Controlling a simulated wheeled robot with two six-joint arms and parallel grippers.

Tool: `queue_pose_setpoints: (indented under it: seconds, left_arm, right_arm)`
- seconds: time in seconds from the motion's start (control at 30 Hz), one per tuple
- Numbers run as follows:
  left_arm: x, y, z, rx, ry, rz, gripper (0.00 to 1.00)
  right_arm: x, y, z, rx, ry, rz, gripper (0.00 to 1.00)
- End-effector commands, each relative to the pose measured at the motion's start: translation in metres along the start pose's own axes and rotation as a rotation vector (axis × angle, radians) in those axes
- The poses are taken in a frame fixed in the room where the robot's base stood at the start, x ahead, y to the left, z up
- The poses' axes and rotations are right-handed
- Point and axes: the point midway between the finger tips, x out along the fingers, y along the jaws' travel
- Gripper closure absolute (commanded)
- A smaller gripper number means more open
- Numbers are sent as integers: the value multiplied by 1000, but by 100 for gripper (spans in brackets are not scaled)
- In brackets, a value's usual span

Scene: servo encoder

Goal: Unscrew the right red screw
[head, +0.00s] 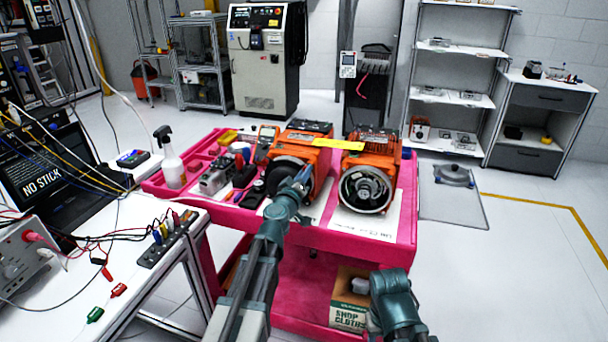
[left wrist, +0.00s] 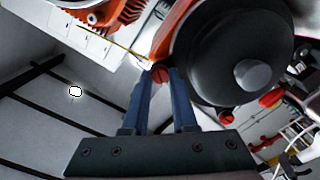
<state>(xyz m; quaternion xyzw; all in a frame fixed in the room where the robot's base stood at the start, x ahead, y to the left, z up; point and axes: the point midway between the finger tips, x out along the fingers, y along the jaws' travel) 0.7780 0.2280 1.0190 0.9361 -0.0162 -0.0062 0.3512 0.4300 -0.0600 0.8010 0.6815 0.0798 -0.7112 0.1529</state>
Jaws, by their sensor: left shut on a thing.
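Two orange servo motors stand on a pink cart. The left motor (head: 290,150) has a round black cover (left wrist: 235,50) on its front, and the right motor (head: 368,180) shows an open round front with inner parts. My left gripper (head: 303,178) is at the right side of the black cover. In the left wrist view its two blue fingers are shut on a red screw (left wrist: 160,74) at the cover's edge. Another red screw (left wrist: 225,117) shows further along the rim. My right arm's teal end (head: 395,300) is low at the cart's front; its fingers cannot be made out.
A spray bottle (head: 170,160) and tools crowd the cart's left side. A shop cloths box (head: 350,300) is on the lower shelf. A white bench (head: 150,270) with wires stands left.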

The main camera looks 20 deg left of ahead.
Motion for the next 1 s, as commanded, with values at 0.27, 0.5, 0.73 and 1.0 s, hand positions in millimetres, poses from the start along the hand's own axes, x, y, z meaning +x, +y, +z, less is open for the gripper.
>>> queue_pose_setpoints:
  seconds: [0.27,0.5,0.73,1.0]
  left_arm:
    - [0,0,0,-100,0,0,100]
    - [0,0,0,-98,1,0,65]
    - [0,0,0,-98,0,0,43]
    - [-2,0,0,-98,0,0,43]
  right_arm:
    - [0,0,0,0,0,0,50]
    - [0,0,0,0,0,0,50]
    - [0,0,0,0,0,0,50]
    - [0,0,0,0,0,0,50]
